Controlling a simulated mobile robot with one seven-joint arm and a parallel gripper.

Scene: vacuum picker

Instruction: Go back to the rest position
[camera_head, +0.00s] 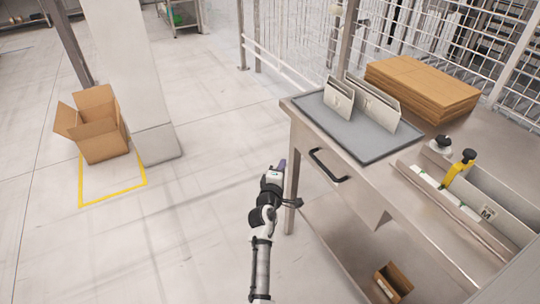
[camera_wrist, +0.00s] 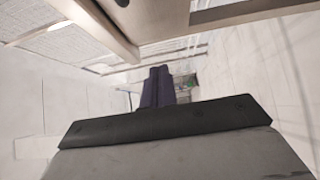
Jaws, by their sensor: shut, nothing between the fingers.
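My gripper (camera_head: 281,165) is at the end of my arm, low beside the left side of the steel workbench (camera_head: 300,135) in the head view. In the wrist view its two dark fingers (camera_wrist: 158,75) lie side by side, shut, with nothing held. The floor and blurred racks show beyond them. The bench edge crosses the top of the wrist view, near the fingers. In the head view the gripper is small, and its fingertips are partly hard to make out against the bench leg.
On the bench are a grey tray (camera_head: 345,143) with upright white envelopes, flat cardboard (camera_head: 420,85) and a bin with a yellow-handled tool (camera_head: 459,168). A black handle (camera_head: 327,167) juts from its front. An open carton (camera_head: 97,125) stands by a white pillar. The floor left of my arm is clear.

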